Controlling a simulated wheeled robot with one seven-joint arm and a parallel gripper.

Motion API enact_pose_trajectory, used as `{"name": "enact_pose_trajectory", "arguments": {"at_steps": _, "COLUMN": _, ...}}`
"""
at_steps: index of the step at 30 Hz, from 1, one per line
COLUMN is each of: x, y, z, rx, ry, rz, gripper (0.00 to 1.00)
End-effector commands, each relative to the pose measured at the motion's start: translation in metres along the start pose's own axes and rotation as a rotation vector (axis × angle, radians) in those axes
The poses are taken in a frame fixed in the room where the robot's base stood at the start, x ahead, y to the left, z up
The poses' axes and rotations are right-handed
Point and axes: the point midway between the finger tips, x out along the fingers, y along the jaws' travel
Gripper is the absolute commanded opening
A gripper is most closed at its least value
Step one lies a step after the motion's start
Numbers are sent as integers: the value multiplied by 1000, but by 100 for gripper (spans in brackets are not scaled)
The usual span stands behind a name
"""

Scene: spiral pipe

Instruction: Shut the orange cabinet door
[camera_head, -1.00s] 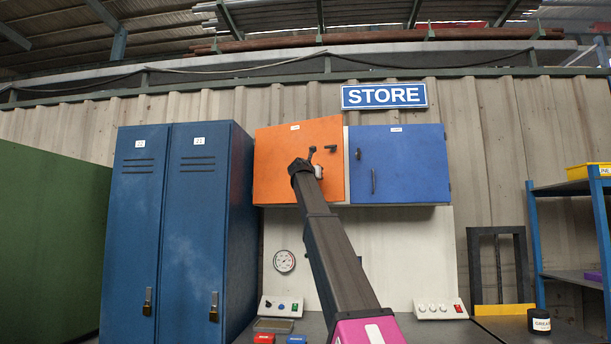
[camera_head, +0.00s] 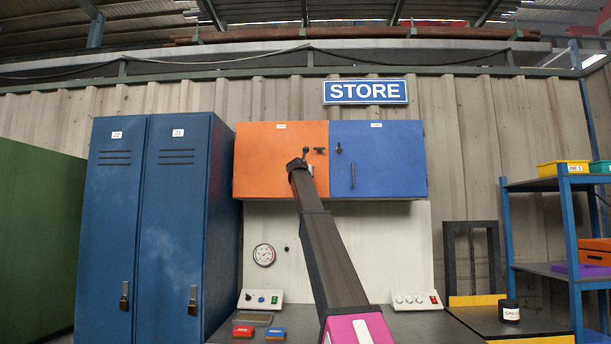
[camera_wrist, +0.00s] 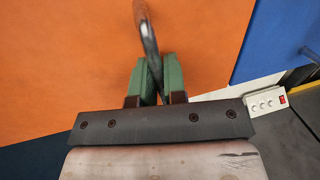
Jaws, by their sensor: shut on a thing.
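The orange cabinet door (camera_head: 270,160) hangs on the wall cabinet, left of the blue door (camera_head: 385,160). In the head view it looks flush or nearly flush with the blue door; whether it is fully closed I cannot tell. My gripper (camera_head: 305,158) is at its right side. In the wrist view the orange surface (camera_wrist: 60,60) fills much of the picture. There the green fingers of my gripper (camera_wrist: 154,78) are shut on the dark curved door handle (camera_wrist: 147,35).
Tall blue lockers (camera_head: 170,220) stand at the left. A blue shelf (camera_head: 535,185) stands at the right.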

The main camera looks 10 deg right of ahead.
Motion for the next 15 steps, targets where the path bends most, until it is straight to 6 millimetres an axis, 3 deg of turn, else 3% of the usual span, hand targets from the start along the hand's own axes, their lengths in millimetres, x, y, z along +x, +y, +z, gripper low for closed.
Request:
{"name": "enact_pose_trajectory", "arguments": {"at_steps": 5, "x": 8, "y": 1, "z": 2, "rx": 6, "ry": -1, "rz": 0, "gripper": 0}}
{"name": "enact_pose_trajectory", "arguments": {"at_steps": 6, "x": 8, "y": 1, "z": 2, "rx": 6, "ry": -1, "rz": 0, "gripper": 18}}
{"name": "enact_pose_trajectory", "arguments": {"at_steps": 8, "x": 8, "y": 1, "z": 2, "rx": 5, "ry": -1, "rz": 0, "gripper": 35}}
{"name": "enact_pose_trajectory", "arguments": {"at_steps": 15, "x": 5, "y": 1, "z": 2, "rx": 2, "ry": -1, "rz": 0, "gripper": 35}}
